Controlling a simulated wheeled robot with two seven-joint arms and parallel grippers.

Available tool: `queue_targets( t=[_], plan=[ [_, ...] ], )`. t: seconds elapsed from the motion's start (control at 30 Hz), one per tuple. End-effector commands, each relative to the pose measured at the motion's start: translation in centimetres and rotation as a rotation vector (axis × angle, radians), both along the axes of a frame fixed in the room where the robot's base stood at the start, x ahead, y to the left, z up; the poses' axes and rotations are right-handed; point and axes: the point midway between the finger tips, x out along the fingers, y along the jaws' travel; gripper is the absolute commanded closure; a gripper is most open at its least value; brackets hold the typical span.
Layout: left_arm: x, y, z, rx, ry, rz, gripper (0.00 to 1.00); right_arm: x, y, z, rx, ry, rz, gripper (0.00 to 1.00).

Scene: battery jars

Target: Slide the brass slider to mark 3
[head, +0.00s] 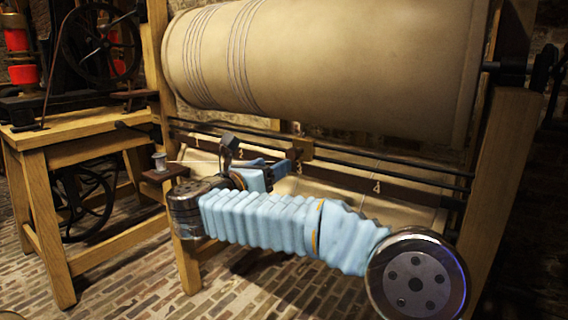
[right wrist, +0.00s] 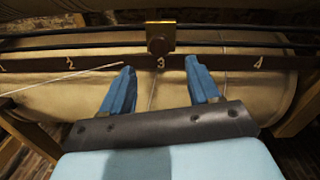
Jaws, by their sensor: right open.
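The brass slider (head: 302,150) sits on the dark horizontal rails under the large roller. In the right wrist view the brass slider (right wrist: 161,36), with a dark round knob on its front, stands directly above mark 3 (right wrist: 160,63) on the dark scale bar. Mark 2 (right wrist: 70,63) is to its left and mark 4 (right wrist: 258,62) to its right. My right gripper (right wrist: 160,66) is open and empty, its two blue fingers just below the slider, not around it. In the head view my right gripper (head: 278,171) is near the scale bar. My left gripper is not in view.
The large tan roller (head: 320,60) is above the rails, between wooden posts (head: 497,180). A wooden table (head: 85,130) with a wheeled machine stands at the left. Brick floor (head: 130,285) lies below.

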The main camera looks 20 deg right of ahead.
Motion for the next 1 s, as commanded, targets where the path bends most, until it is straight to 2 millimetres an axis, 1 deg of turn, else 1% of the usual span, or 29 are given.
queue_targets(
  t=[0.03,0.1,0.27,0.57,0.67,0.73,0.77,0.83,0.87,0.9,0.97,1.0],
  plan=[
    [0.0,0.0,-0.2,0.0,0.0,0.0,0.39,-0.7,0.8,-0.1,0.0,-0.002,0.003,0.39],
    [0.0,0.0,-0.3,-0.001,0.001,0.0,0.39,-1.5,1.6,0.0,0.0,0.0,0.002,0.39],
    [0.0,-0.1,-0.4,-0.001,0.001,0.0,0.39,-2.4,2.6,0.0,0.0,0.0,0.001,0.39],
    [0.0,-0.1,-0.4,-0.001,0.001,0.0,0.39,-2.6,2.7,0.0,-0.001,0.001,0.0,0.39],
    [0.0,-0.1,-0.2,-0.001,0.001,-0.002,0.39,-1.9,2.8,-0.5,-0.041,0.024,0.015,0.39],
    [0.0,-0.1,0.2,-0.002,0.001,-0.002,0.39,-0.2,2.9,-2.1,-0.142,0.086,0.06,0.39],
    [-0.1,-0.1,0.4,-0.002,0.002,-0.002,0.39,0.7,3.0,-3.1,-0.208,0.128,0.09,0.39],
    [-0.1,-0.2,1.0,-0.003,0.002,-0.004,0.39,3.4,3.4,-6.8,-0.409,0.261,0.186,0.39],
    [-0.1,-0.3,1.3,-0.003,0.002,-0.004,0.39,4.5,3.6,-8.9,-0.51,0.33,0.237,0.39],
    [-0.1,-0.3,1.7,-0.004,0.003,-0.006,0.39,5.7,3.8,-12.0,-0.647,0.428,0.314,0.39],
    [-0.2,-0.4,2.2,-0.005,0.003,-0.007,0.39,6.7,4.1,-17.3,-0.85,0.574,0.437,0.39],
    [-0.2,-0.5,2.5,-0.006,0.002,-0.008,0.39,6.9,4.2,-20.8,-0.974,0.665,0.522,0.39]
  ],
)
